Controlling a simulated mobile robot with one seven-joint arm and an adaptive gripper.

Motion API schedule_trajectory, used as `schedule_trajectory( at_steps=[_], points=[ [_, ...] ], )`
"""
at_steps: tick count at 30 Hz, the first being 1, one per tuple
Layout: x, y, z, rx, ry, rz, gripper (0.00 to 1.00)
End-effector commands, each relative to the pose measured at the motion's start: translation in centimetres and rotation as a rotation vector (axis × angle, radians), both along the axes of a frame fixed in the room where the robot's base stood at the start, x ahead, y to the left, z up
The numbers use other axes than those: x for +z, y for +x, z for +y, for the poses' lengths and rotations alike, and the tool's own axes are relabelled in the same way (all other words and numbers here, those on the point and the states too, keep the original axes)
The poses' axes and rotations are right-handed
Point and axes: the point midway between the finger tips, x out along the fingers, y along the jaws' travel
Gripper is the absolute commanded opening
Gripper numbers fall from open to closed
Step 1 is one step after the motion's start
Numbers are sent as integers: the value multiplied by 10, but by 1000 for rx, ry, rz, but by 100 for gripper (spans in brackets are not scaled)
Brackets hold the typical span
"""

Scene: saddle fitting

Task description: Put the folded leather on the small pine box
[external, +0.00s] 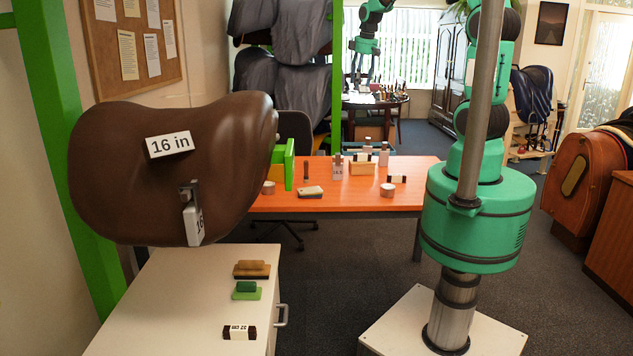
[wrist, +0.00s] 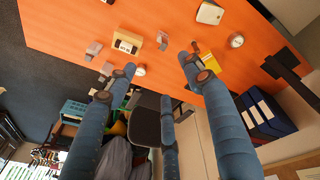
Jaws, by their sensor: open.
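A cream, flat block with a tan edge, which looks like the folded leather (external: 311,192), lies near the table's front edge. It appears in the wrist view (wrist: 210,12) at the top; its folds are too small to make out. My gripper (wrist: 157,66) is open and empty above the table, its blue fingers spread apart.
Around them on the orange table (external: 430,172) stand a round tin (external: 387,190), another tin (external: 268,187), a dark brown upright item (external: 306,172) and several grey-white bottles. A green holder (external: 284,165) is at the left. A large brown saddle (external: 180,125) fills the left foreground.

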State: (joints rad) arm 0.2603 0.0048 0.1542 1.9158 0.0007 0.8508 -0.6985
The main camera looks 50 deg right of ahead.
Motion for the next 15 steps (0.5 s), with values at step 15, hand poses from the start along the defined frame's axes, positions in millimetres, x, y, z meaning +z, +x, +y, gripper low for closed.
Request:
schedule_trajectory(
  at_steps=[15],
  points=[
    [76, -124, 88, -170, 54, -133, 52]
  ],
)
